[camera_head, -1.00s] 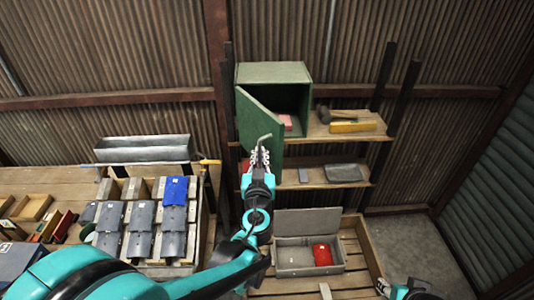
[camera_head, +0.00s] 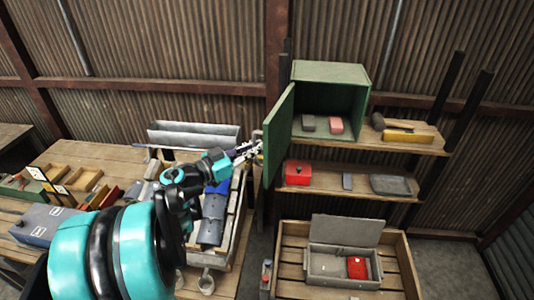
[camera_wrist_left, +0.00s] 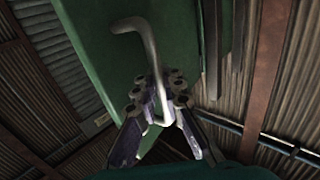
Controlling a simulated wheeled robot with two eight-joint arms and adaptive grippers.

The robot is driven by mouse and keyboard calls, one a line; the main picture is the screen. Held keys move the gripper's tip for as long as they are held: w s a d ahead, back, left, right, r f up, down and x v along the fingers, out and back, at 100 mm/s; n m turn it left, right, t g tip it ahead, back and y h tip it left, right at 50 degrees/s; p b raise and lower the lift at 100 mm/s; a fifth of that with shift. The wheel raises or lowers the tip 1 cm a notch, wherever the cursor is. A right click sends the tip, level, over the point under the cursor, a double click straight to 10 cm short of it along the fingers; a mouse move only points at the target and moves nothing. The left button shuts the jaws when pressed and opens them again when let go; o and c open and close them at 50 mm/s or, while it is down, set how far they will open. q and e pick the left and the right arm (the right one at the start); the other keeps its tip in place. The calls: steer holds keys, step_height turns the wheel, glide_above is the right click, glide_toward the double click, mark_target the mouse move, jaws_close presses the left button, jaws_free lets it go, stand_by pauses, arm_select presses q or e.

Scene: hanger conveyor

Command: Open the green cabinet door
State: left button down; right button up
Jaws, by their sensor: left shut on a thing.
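The green cabinet (camera_head: 345,75) stands on the upper shelf in the head view. Its green door (camera_head: 279,130) is swung wide open to the left, showing the inside. My left gripper (camera_head: 255,148) reaches in from the left to the door's outer face. In the left wrist view, my left gripper (camera_wrist_left: 160,98) is shut on the bent metal door handle (camera_wrist_left: 139,24), with the green door (camera_wrist_left: 95,40) behind it. A grey block (camera_head: 308,123) and a red block (camera_head: 336,125) lie inside the cabinet. My right gripper is not in view.
The lower shelf holds a red box (camera_head: 298,173) and a grey tray (camera_head: 390,185). An open grey box (camera_head: 323,263) sits below. A workbench with grey bins is at left.

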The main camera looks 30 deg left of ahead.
arm_select(q)
steer(key=shift+a+m+h, duration=0.4)
steer(key=shift+a+h, duration=0.1)
steer(key=shift+a, duration=0.25)
steer(key=c, duration=1.6)
jaws_free()
steer(key=v, duration=1.2)
steer(key=shift+a+r, duration=0.1)
steer(key=shift+r, duration=0.15)
